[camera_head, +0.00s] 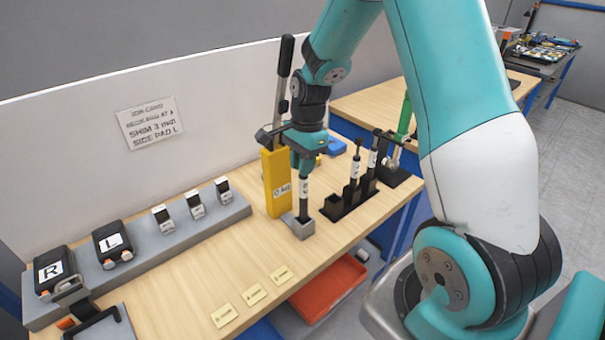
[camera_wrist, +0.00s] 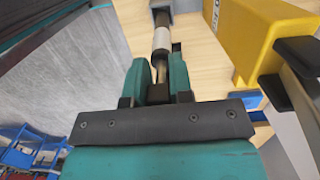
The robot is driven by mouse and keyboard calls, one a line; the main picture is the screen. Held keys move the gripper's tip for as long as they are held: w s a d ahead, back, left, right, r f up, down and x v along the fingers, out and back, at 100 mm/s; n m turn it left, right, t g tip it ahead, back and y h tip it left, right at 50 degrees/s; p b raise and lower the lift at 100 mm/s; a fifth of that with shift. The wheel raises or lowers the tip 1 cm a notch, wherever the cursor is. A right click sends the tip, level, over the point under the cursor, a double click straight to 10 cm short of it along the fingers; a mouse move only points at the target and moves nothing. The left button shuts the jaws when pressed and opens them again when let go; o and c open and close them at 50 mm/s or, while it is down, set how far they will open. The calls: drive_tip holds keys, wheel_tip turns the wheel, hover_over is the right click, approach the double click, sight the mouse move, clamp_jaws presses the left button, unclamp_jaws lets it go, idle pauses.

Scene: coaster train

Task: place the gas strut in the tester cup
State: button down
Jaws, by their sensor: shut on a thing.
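My gripper (camera_head: 304,170) points down over the bench and is shut on a gas strut (camera_head: 305,196), a dark upright rod with a white label band. In the wrist view the gripper (camera_wrist: 160,82) closes around the thin rod of the strut (camera_wrist: 162,38). The tester cup (camera_head: 299,229) is a small grey block directly below. The strut's lower end meets the cup's top in the head view; I cannot tell how far it is inside. The cup is not clear in the wrist view.
A tall yellow box (camera_head: 276,183) stands close to the left of my gripper. A black stepped rack (camera_head: 334,208) with more struts stands to the right. A grey rail (camera_head: 165,251) with black R and L blocks lies left. The bench front holds several yellow labels.

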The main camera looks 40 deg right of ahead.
sight(303, 190)
drive_tip(key=shift+f+p, duration=0.55)
drive_tip(key=shift+f, duration=1.35)
drive_tip(key=shift+f, duration=0.2)
drive_tip(key=c, duration=1)
unclamp_jaws()
drive_tip(key=shift+r, duration=0.15)
